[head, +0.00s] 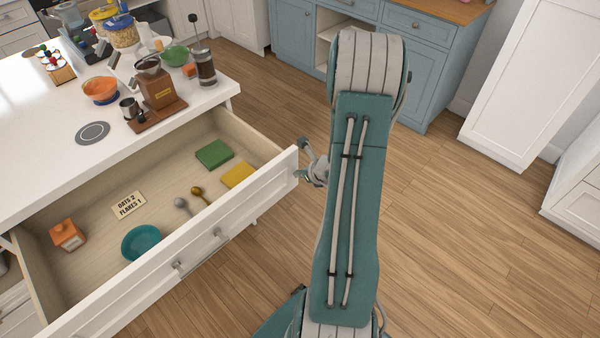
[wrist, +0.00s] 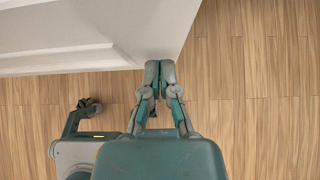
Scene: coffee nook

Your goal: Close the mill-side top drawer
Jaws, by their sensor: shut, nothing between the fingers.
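The top drawer (head: 150,275) below the coffee mill (head: 152,86) stands pulled far out of the white counter. Its inside shows, and its white front has a bar handle (head: 200,252). My gripper (head: 302,160) is at the right end of the drawer front, away from the handle. In the wrist view my gripper (wrist: 160,65) has its fingertips together and empty. They are at the lower edge of the white drawer front (wrist: 80,40), near its corner. I cannot tell whether they touch it.
The drawer holds a teal bowl (head: 142,243), an orange container (head: 67,234), green (head: 214,154) and yellow (head: 239,177) squares, spoons and a label card (head: 129,205). The counter top (head: 40,140) carries several items. Wooden floor (head: 470,250) is clear at right. Blue cabinets (head: 420,60) stand behind.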

